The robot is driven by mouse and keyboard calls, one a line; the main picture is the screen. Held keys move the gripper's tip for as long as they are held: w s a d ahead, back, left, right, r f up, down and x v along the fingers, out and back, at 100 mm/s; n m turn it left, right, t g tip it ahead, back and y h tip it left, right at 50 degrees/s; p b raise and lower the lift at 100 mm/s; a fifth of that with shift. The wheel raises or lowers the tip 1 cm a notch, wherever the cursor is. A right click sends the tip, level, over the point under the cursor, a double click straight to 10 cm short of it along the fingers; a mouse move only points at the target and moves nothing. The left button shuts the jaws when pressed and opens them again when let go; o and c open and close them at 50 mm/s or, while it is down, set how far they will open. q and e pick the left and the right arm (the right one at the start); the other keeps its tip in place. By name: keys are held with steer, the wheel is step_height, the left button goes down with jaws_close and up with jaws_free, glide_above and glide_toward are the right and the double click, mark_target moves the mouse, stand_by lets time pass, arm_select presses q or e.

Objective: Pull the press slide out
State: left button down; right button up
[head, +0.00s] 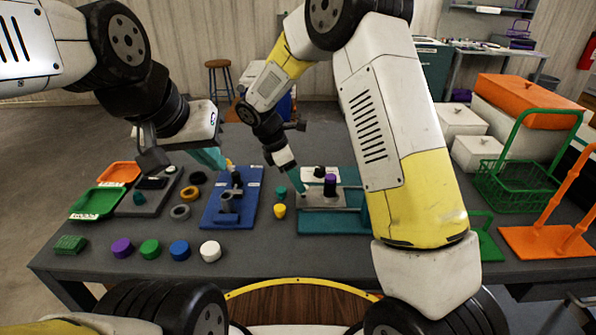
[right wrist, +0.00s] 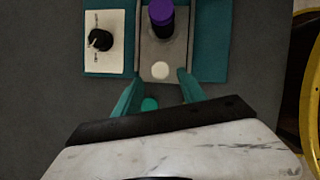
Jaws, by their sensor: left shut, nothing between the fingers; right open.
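The press is a teal base (head: 335,222) with a grey slide (head: 318,200) on it. A purple-topped dark cylinder (head: 330,181) stands on the slide; it also shows in the right wrist view (right wrist: 161,12). A white round knob (right wrist: 160,70) sits at the slide's near end in the right wrist view. My right gripper (right wrist: 157,88) is open, its teal fingertips to either side of the knob; whether they touch it I cannot tell. In the head view my right gripper (head: 300,189) points down at the slide's left end.
A white dial panel (right wrist: 93,55) with a black knob lies beside the slide. A blue fixture (head: 230,205) stands left of the press, with a yellow cup (head: 280,211) between. Coloured pucks line the front. A green basket (head: 515,180) stands right. My right arm hides part of the table.

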steer(key=v, duration=0.6)
steer(key=shift+a+f, duration=0.1)
steer(key=s+d+r+m+t+y, duration=0.1)
steer(key=s+d+r+m+y, duration=0.3)
steer(key=s+d+r+m, duration=0.75)
steer(key=s+d+r+m+t+y, duration=0.1)
steer(key=s+d+r+m+t, duration=0.1)
steer(key=s+d+m, duration=0.1)
steer(key=s+d+r+m+t+y, duration=0.1)
steer(key=s+d+r+m+t, duration=0.1)
steer(key=s+m, duration=0.4)
steer(key=s+r, duration=0.1)
steer(key=s, duration=0.1)
steer(key=shift+s+d, duration=0.35)
stand_by(0.9)
